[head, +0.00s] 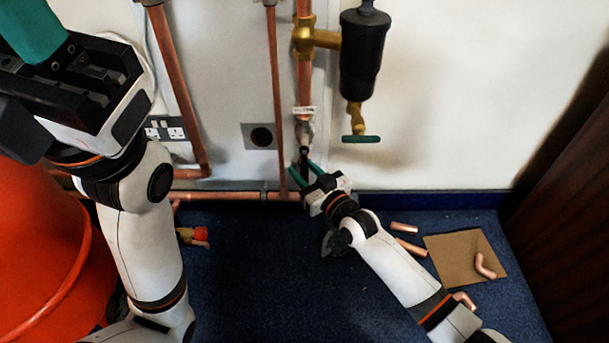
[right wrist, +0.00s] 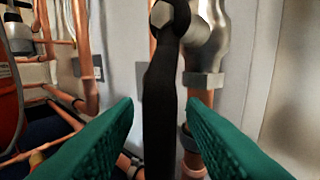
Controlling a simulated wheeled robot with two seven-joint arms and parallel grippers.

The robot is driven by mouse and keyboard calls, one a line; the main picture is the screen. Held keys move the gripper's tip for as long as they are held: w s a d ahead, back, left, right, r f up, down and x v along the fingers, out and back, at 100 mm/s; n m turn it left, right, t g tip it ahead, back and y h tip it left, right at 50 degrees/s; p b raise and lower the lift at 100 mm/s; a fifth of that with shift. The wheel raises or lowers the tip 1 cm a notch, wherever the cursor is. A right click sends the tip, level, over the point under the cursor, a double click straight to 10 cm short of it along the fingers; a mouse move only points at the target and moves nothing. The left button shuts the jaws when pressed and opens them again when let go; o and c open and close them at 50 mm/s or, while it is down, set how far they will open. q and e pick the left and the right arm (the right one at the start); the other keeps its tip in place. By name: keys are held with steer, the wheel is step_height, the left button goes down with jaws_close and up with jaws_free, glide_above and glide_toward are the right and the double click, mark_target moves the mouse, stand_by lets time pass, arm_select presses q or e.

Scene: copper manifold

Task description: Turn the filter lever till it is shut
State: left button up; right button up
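A black lever (right wrist: 160,95) hangs straight down from a grey metal valve (right wrist: 208,40) in the right wrist view. In the head view the valve (head: 304,132) sits on the copper pipe, below a brass fitting beside the black filter canister (head: 362,55). A second, green lever (head: 361,139) lies level at the canister's bottom outlet. My right gripper (head: 305,170) is open, its teal fingers on either side of the black lever with gaps showing. My left gripper (head: 35,35) is raised at the upper left, cut off by the frame; its opening is unclear.
Copper pipes (head: 274,90) run up the wall and along its foot. An orange container (head: 50,250) stands at the left. Loose copper pieces (head: 405,227) and a brown sheet (head: 455,260) lie on the blue floor at the right. A dark wooden panel (head: 570,200) bounds the right side.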

steer(key=shift+w+a, duration=0.1)
jaws_close()
stand_by(0.3)
